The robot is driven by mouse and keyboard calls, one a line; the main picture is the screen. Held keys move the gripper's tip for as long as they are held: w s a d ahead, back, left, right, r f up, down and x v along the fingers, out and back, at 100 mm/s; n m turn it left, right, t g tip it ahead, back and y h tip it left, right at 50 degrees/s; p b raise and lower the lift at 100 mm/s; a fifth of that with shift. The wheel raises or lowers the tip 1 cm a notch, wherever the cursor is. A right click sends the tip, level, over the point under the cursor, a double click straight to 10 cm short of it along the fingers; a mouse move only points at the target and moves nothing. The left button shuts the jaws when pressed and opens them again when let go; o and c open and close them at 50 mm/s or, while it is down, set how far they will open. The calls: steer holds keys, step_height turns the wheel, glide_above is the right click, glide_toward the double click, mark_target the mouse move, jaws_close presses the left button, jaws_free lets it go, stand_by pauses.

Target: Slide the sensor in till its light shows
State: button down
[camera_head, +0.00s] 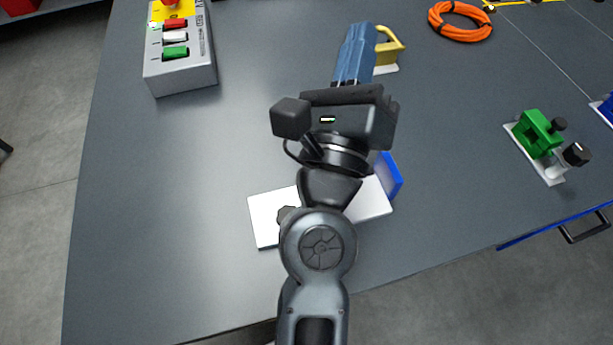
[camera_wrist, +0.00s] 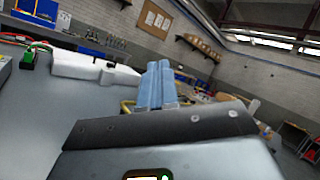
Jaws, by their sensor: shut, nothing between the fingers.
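My gripper (camera_head: 361,30) has blue fingers that lie together with nothing between them. It points away over the table, and the fingers also show in the wrist view (camera_wrist: 160,72). A yellow looped bracket (camera_head: 388,46) on a small white base stands just right of the fingers; I cannot tell if they touch. A green clamp-like holder (camera_head: 538,132) with black knobs stands on a white plate at the right, well away from my gripper. I cannot tell for sure which part is the sensor, and no lit sensor light is clear.
A white plate (camera_head: 265,219) with an upright blue panel (camera_head: 389,174) lies partly hidden under my arm. A grey button box (camera_head: 181,62) stands at the upper left. An orange cable coil (camera_head: 460,20) lies at the back right. The table's left part is clear.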

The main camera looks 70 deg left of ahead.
steer(key=s+d+f+m+h+p, duration=0.1)
steer(key=s+d+f+m+h, duration=0.35)
steer(key=s+m+h, duration=0.4)
steer(key=s+d+f+m+h+p, duration=0.1)
steer(key=s+d+f+m+h, duration=0.35)
steer(key=s+m+h, duration=0.4)
steer(key=w+f, duration=0.1)
steer(key=w, duration=0.1)
steer(key=w+a+f+n+y+p, duration=0.1)
steer(key=w, duration=0.2)
steer(key=w+a+f+n+y, duration=0.1)
steer(key=w, duration=0.1)
steer(key=shift+w+f+p, duration=0.35)
steer(key=shift+w, duration=0.05)
steer(key=shift+w, duration=0.85)
